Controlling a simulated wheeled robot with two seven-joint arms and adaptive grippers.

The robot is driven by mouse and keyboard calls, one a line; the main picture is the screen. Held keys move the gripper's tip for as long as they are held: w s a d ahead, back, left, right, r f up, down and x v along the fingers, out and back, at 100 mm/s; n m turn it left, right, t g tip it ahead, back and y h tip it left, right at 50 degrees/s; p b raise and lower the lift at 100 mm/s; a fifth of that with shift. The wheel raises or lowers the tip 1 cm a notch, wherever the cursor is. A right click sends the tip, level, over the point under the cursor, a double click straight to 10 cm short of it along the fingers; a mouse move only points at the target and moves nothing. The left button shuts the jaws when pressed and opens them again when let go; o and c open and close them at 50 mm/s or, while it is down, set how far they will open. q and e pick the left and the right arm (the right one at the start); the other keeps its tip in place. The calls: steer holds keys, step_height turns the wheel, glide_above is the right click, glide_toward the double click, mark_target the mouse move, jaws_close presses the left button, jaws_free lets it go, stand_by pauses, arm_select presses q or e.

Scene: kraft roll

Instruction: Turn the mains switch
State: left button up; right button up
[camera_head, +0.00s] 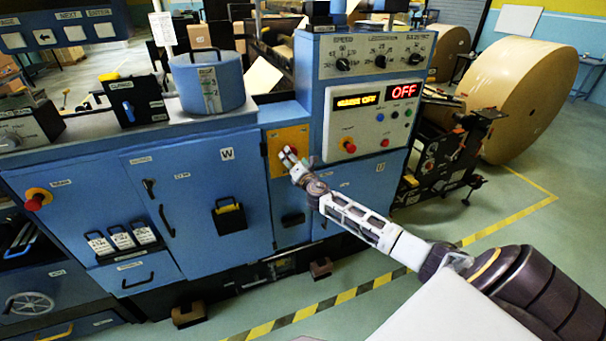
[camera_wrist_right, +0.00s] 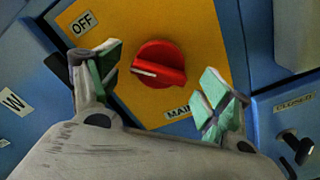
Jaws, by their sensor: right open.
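The mains switch is a round red knob (camera_wrist_right: 160,62) with a white pointer mark facing left in the right wrist view. It sits on a yellow plate (camera_wrist_right: 200,25) with an "OFF" label (camera_wrist_right: 84,23) at upper left and a partly hidden "MAIN" label (camera_wrist_right: 180,113) below. My right gripper (camera_wrist_right: 164,82) is open, one finger on each side of the knob, with visible gaps. My left gripper is not in view.
Right of the plate, a panel shows a red "OFF" display (camera_head: 404,91) and a red emergency button (camera_head: 349,147). A dark handle (camera_wrist_right: 299,147) stands out at lower right in the wrist view. A blue lidded canister (camera_head: 208,82) stands on the cabinet top.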

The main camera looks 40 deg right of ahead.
steer(key=v, duration=1.1)
stand_by(0.6)
steer(key=shift+f, duration=0.1)
stand_by(0.6)
